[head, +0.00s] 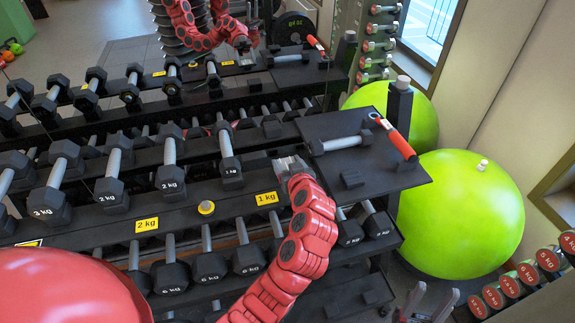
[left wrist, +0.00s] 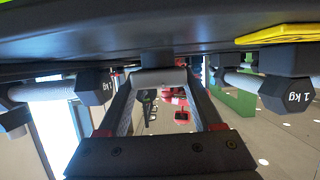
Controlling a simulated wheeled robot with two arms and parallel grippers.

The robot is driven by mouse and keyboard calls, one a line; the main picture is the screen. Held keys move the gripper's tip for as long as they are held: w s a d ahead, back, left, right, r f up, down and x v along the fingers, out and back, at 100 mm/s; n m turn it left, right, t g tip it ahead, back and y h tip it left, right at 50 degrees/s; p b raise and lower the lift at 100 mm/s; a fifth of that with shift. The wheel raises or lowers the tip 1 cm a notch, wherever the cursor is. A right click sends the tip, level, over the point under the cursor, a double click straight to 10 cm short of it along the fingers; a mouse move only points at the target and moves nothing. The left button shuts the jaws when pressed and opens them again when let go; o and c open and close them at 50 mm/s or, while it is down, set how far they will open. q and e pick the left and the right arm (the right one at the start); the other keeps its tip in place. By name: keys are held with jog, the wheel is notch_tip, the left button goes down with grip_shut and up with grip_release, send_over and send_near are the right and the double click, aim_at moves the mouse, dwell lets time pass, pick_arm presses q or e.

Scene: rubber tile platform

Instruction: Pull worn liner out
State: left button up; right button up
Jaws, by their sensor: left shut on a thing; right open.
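My left gripper (head: 291,166) is at the rack's upper tier, beside the left edge of the black side tray and right of the 1 kg dumbbell (head: 228,158). In the left wrist view its fingers (left wrist: 166,78) come together at a small dark piece (left wrist: 158,62) under the black rack surface. They are shut on this piece, which looks like the worn liner; its outline is mostly hidden. My right gripper (head: 430,304) is open and empty, low at the bottom right.
The side tray (head: 405,180) holds a dumbbell (head: 345,143) and a red-handled tool (head: 398,141). Several dumbbells fill the rack to the left. A yellow 1 kg label (head: 266,198) is near my left gripper. A green ball (head: 460,215) stands right. A mirror behind repeats the scene.

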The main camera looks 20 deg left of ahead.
aim_at(287, 164)
pick_arm(q)
grip_shut()
jog(key=shift+r, duration=0.35)
dwell(0.4)
jog(key=shift+r+p, duration=0.5)
jog(key=shift+r, duration=1.5)
